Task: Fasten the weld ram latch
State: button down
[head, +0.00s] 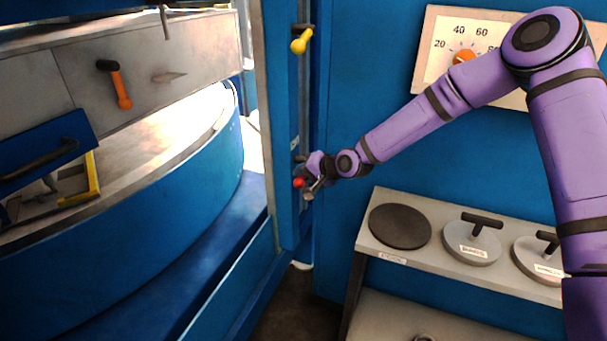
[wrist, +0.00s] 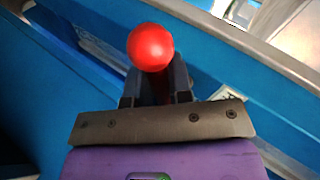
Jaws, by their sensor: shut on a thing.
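A red ball knob (head: 298,183) sits at the blue upright post, low on its grey strip. It also shows large in the wrist view (wrist: 150,47), just beyond my fingertips. My gripper (head: 308,186) is at the post, and in the wrist view its two dark fingers (wrist: 157,88) are shut on the red-knobbed handle below the ball. The stem between the fingers is mostly hidden, so I cannot tell which way the latch is turned. A yellow-knobbed handle (head: 301,41) hangs from a dark pivot higher on the same post.
A dial panel (head: 436,45) with an orange knob is on the blue wall behind my arm. A grey shelf (head: 375,236) at the lower right holds several round dies. An orange-handled lever (head: 120,90) is on the large machine at left.

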jog(key=c, duration=1.1)
grip_release()
jog(key=shift+o, duration=0.2)
jog(key=v, duration=1.1)
jog(key=shift+w, duration=0.1)
